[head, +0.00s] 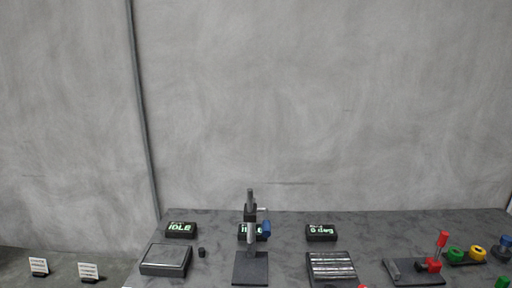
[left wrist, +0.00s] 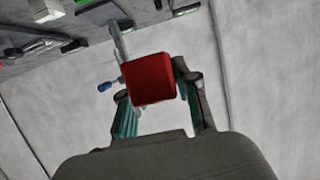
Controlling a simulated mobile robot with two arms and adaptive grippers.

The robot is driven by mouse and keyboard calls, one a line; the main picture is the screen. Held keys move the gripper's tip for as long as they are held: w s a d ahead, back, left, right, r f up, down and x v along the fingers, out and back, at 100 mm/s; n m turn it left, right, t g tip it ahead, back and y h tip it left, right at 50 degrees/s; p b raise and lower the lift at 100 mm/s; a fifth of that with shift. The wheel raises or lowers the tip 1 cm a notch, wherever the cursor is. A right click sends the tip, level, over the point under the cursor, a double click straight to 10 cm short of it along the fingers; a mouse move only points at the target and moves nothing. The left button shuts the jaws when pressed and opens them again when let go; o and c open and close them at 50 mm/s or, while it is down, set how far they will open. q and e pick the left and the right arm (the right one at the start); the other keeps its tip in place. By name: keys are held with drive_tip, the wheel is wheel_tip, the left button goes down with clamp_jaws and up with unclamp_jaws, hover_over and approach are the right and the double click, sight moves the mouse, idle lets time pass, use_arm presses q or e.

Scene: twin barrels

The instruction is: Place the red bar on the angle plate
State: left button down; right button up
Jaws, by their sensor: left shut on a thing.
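A red bar (left wrist: 152,79) is held between the teal-padded fingers of my left gripper (left wrist: 153,85) in the left wrist view, its broad face toward the camera. It is in the air, with the wall behind it. In the head view, a small red patch (head: 363,286) shows at the bottom edge; I cannot tell whether it is this bar. The angle plate is not certain: a grey striped plate (head: 332,266) lies below the "0 deg" display, and a dark base with a grey upright (head: 392,268) stands to its right. My right gripper is not in view.
A dark stand (head: 250,225) with a blue knob (head: 267,229) rises mid-table. A flat square device (head: 166,259) is at left, with displays (head: 181,229) (head: 321,232) behind. A red clamp (head: 433,264) and yellow parts (head: 454,252) are at right.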

use_arm(q)
drive_tip(key=shift+v, duration=0.8)
drive_tip(key=d+f+p+x, duration=0.1)
drive_tip(key=p+x, duration=0.7)
drive_tip(key=x, duration=1.2)
drive_tip(key=shift+f+p, duration=0.4)
drive_tip(key=shift+f, duration=0.2)
drive_tip(key=shift+s+f, duration=0.1)
